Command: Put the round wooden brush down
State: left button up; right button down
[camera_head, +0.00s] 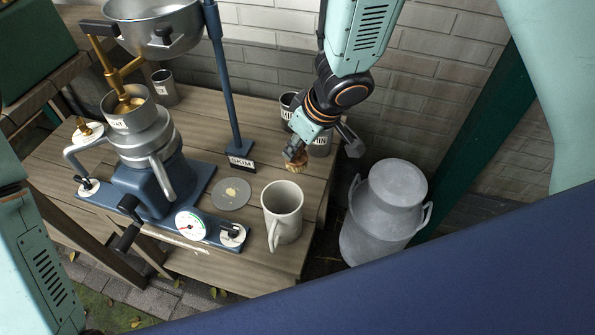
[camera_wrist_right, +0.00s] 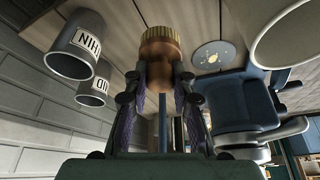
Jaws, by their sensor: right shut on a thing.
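The round wooden brush (camera_head: 297,161) shows in the head view just under my right gripper (camera_head: 301,150), over the right part of the wooden table. In the right wrist view the brush (camera_wrist_right: 160,47) has a brown rounded body and a ring of golden bristles. The fingers of my right gripper (camera_wrist_right: 161,82) are shut on its body from both sides. I cannot tell whether the bristles touch the tabletop. My left arm shows at the left edge of the head view, but its gripper is out of view.
A cream mug (camera_head: 284,212) and a grey disc (camera_head: 231,194) stand near the brush. Dark labelled cups (camera_head: 320,143) are close behind the gripper. A blue separator machine (camera_head: 155,180) fills the left side. A grey churn (camera_head: 385,212) stands right of the wooden table (camera_head: 262,258).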

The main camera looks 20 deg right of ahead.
jog(key=shift+d+f+b, duration=0.1)
jog(key=shift+f+b, duration=2.65)
jog(key=shift+f, duration=0.9)
jog(key=shift+w+r, duration=0.1)
jog(key=c, duration=1.1)
grip_release()
